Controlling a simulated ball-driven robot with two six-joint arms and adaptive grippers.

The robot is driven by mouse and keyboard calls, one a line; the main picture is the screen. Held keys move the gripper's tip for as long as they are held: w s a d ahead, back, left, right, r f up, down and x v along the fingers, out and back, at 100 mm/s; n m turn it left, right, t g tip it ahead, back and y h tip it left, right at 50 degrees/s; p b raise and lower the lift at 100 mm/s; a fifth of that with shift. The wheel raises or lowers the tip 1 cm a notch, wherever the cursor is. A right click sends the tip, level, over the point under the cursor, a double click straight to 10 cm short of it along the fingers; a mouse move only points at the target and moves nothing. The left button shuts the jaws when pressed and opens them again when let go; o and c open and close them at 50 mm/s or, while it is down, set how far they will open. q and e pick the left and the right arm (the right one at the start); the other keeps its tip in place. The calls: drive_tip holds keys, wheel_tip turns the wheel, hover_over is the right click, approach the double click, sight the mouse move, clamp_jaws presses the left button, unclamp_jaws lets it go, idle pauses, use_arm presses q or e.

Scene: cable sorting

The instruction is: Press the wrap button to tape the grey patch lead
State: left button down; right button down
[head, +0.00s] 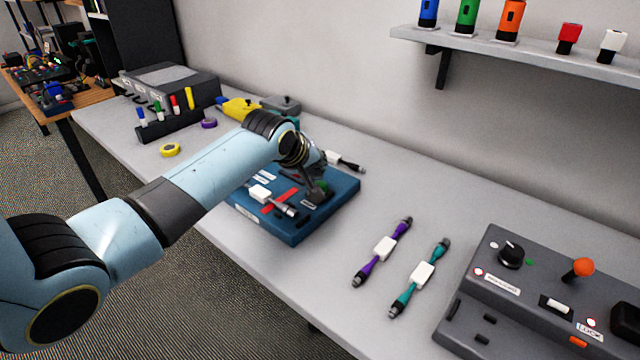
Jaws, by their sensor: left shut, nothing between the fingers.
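The blue wrapping device (318,224) sits on the bench in the middle of the view. A lead with a white sleeve (260,193) and a grey metallic plug (288,210) lies on its top, beside a red strip (279,201); it looks like the grey patch lead. My left gripper (316,193) is shut and empty, pointing down over the right part of the device. A small green part shows right by its fingers and may be the wrap button. The fingers cover much of that spot, so I cannot tell whether they touch it. My right gripper is out of view.
A purple lead (385,249) and a teal lead (422,274) lie on the bench to the right. A grey control panel (520,285) stands beyond them. Another lead with a black plug (348,164) lies behind the device. Yellow tape (170,150) lies at left.

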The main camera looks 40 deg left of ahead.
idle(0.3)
use_arm(q)
drive_tip(key=shift+f, duration=0.45)
drive_tip(key=shift+f, duration=0.6)
idle(0.6)
drive_tip(key=shift+r, duration=0.1)
drive_tip(key=shift+r+p, duration=1)
wheel_tip(320, 180, up, 6)
drive_tip(key=p, duration=0.6)
